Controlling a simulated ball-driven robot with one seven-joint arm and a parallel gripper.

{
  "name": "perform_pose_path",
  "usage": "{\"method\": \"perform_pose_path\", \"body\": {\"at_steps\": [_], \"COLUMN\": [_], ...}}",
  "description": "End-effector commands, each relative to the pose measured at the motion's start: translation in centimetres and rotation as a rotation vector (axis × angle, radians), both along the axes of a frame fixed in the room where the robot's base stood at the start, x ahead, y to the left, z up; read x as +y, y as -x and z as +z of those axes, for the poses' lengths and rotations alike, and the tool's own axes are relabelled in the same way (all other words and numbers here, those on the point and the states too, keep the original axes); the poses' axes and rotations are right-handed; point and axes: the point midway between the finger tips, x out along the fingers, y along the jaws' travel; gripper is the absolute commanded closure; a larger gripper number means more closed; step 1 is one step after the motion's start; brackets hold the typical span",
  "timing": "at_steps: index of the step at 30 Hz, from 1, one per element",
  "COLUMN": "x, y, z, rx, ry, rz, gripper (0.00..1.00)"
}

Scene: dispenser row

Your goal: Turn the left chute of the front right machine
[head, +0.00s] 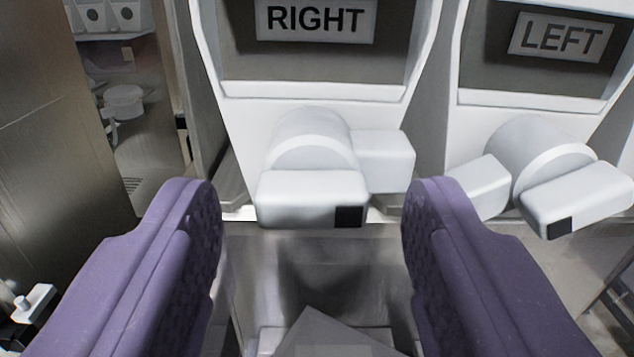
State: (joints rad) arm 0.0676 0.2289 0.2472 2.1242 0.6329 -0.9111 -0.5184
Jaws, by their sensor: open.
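My gripper (312,190) is open, with its two purple fingers spread wide in the lower half. A white chute (310,195) shows between and beyond the fingertips, under the sign RIGHT (316,20). It has a round barrel, a level front block with a black square at its right end, and a side block at right. Neither finger visibly touches it. A second white chute (577,197) is at the right edge under the sign LEFT (561,37), right of the right finger. Its front block is tilted, its right end higher. I cannot tell which machine is the front right one.
A metal panel (70,140) fills the left side, with more white units (110,18) in the distance behind it. A shiny metal surface (312,255) lies below the chutes. White housings (310,90) stand close together behind both chutes. The space between the fingers is clear.

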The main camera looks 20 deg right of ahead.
Motion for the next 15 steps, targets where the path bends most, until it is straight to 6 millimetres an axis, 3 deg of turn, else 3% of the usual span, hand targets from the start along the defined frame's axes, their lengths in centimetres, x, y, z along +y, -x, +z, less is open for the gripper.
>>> {"method": "perform_pose_path", "body": {"at_steps": [7, 14, 15], "x": [-0.02, -0.01, -0.01], "y": [-0.11, -0.09, -0.09], "z": [0.05, 0.05, 0.05], "rx": [0.0, 0.0, 0.0], "ry": [0.0, 0.0, -0.001], "rz": [0.001, 0.001, 0.001], "gripper": [0.45, 0.98, 0.99]}}
